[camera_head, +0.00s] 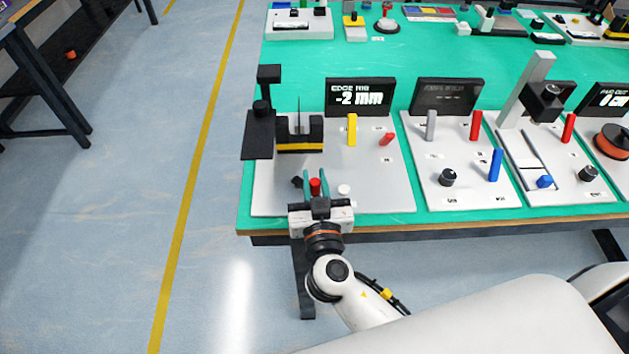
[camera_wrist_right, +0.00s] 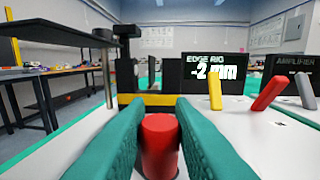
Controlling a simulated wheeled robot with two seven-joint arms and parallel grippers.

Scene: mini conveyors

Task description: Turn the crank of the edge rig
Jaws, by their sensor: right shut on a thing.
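The edge rig is a light panel (camera_head: 371,188) at the left end of the green table, with a display (camera_head: 359,97) reading "EDGE RIG -2 mm". Its red crank knob (camera_head: 315,187) is near the panel's front edge. My right gripper (camera_head: 316,184) reaches in from the front, its teal fingers shut on the red knob. In the right wrist view the red knob (camera_wrist_right: 160,145) stands upright between the two fingers, its lower part hidden. The black and yellow block (camera_head: 300,134) stands just behind. My left gripper is not in view.
A yellow lever (camera_head: 351,130) and a red lever (camera_head: 386,139) stand on the panel's right part. A black plate (camera_head: 258,135) overhangs the table's left edge. Panels with levers and knobs (camera_head: 447,177) stand to the right.

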